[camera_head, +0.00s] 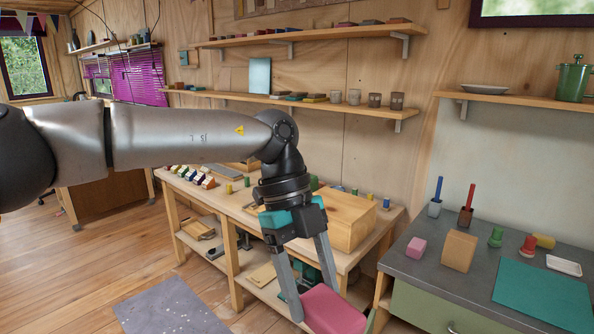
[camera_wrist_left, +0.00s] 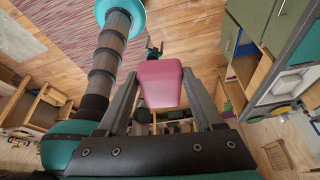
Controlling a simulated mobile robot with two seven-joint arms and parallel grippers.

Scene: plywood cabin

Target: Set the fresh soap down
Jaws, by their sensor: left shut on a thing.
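My left gripper (camera_head: 317,303) is shut on a rounded pink bar, which I take to be the fresh soap (camera_head: 334,313). It hangs at the bottom edge of the head view, partly cut off, in front of the gap between the workbench and the grey counter. In the left wrist view the same soap (camera_wrist_left: 160,83) sits between the two grey fingers (camera_wrist_left: 165,100), with floor behind it. A smaller pink block (camera_head: 416,247) and a white dish (camera_head: 563,265) lie on the counter.
The grey counter (camera_head: 415,272) at right holds a wooden block (camera_head: 459,251), a teal mat (camera_head: 543,292), two cups with sticks and several small coloured pieces. The workbench (camera_head: 222,193) bears a large wooden box (camera_head: 342,218). Shelves line the wall above.

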